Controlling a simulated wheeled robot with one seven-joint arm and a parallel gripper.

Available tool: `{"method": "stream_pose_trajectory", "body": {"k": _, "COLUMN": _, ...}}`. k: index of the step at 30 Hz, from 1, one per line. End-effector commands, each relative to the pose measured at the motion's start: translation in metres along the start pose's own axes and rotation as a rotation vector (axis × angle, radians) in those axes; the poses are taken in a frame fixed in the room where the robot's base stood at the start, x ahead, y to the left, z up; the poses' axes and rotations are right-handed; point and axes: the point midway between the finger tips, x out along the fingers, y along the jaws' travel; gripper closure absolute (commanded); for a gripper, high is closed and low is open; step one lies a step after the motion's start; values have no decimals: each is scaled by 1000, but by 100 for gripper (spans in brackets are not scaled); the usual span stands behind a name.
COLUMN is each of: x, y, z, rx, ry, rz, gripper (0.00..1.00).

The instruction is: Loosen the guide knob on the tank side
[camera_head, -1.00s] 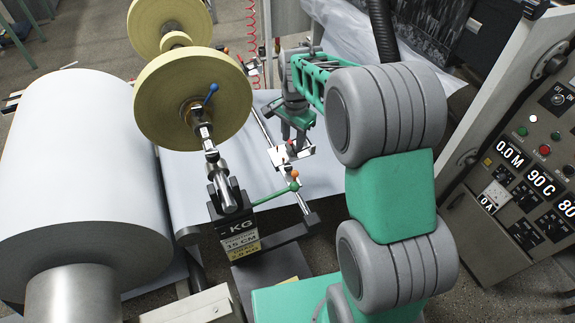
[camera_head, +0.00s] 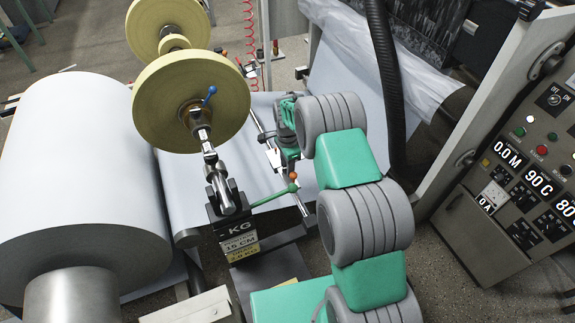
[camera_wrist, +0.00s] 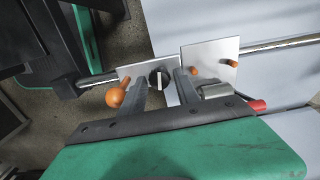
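In the wrist view a small black knob (camera_wrist: 158,79) with a white stripe sits on a metal guide plate (camera_wrist: 130,72) on a shiny rod (camera_wrist: 98,79). My gripper (camera_wrist: 161,76) is open, its two dark fingers on either side of the knob with gaps visible. I cannot tell how deep the fingers reach. A second plate (camera_wrist: 212,54) with orange pegs (camera_wrist: 232,64) is to the right. In the head view the guide plate (camera_head: 273,158) shows partly beside my green wrist, which hides the knob and the fingers.
A large white paper roll (camera_head: 80,170) and yellow discs (camera_head: 165,110) stand left. A control panel (camera_head: 520,170) stands right. White paper (camera_head: 185,190) lies beneath the rod.

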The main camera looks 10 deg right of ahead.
Motion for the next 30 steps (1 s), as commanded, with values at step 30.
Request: {"method": "stream_pose_trajectory", "body": {"k": 30, "x": 0, "y": 0, "z": 1, "rx": -47, "ry": 0, "rz": 0, "gripper": 100}}
